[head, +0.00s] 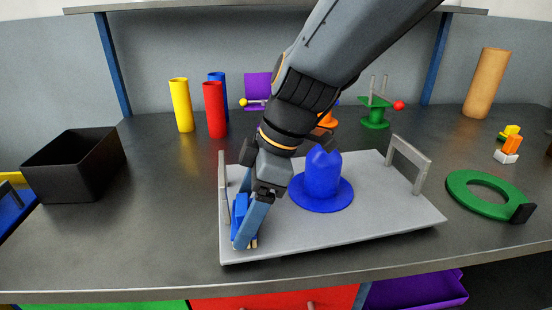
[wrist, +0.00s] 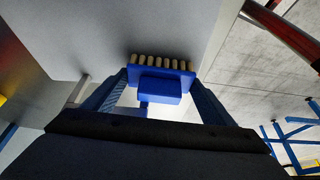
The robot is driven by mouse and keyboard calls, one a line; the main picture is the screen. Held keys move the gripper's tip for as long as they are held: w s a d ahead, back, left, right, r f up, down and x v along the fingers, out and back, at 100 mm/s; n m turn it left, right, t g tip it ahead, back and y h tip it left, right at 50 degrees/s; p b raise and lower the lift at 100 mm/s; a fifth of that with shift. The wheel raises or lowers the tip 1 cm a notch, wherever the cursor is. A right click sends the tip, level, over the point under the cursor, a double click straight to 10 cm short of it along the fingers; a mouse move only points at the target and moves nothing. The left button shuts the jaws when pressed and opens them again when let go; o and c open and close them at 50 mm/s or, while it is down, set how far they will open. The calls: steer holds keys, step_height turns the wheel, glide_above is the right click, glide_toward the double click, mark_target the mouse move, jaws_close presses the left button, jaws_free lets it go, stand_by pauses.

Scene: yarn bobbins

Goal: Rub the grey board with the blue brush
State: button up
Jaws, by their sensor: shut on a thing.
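The grey board (head: 370,227) lies on the table with an upright handle at each end, and its pale surface also shows in the wrist view (wrist: 120,30). My gripper (head: 247,222) points down over the board's front left corner, beside the left handle. It is shut on the blue brush (head: 240,208). In the wrist view the brush (wrist: 160,88) sits between the two fingers, its row of pale bristles towards the board. I cannot tell whether the bristles touch the board. A blue hat-shaped thing (head: 322,180) stands on the board, right of my gripper.
A black bin (head: 72,170) is at the left. Yellow (head: 181,105) and red (head: 215,110) cylinders stand behind. A green ring (head: 485,208) lies right of the board. A tan cylinder (head: 486,83) stands at the back right.

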mark_target(243, 204)
step_height(243, 204, up, 2)
steer(key=shift+w+r+p, duration=0.1)
steer(key=shift+r+p, duration=0.15)
steer(key=shift+p, duration=0.05)
steer(key=shift+d+r, duration=0.15)
steer(key=shift+r, duration=0.15)
steer(key=shift+r+p, duration=1.85)
steer(key=shift+r, duration=0.65)
